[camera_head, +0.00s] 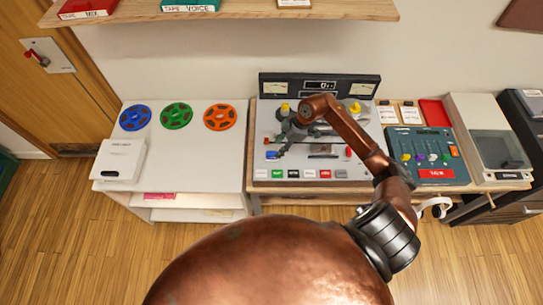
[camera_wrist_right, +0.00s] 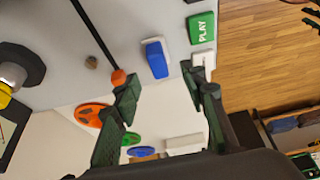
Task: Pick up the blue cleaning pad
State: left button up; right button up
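The blue cleaning pad (camera_wrist_right: 155,59) is a small blue block with a white part along one side. It lies on the pale top of the tape deck, and in the head view it is a small blue spot (camera_head: 272,155) at the deck's left side. My right gripper (camera_head: 281,151) reaches down over the deck close beside the pad. In the wrist view its two dark fingers (camera_wrist_right: 160,82) are spread apart with nothing between them, and the pad shows just past the fingertips, not gripped.
A row of labelled buttons, including a green PLAY button (camera_wrist_right: 202,28), runs along the deck's front edge. Blue, green and orange reels (camera_head: 220,117) lie on the white cabinet to the left. A mixer (camera_head: 430,146) stands right of the deck. A meter panel (camera_head: 345,88) stands behind it.

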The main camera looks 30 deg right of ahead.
aim_at(273, 153)
jog(key=x, duration=0.7)
jog(key=shift+w+f, duration=0.2)
jog(key=shift+w, duration=0.15)
jog(key=shift+c, duration=0.3)
jog(key=c, duration=0.9)
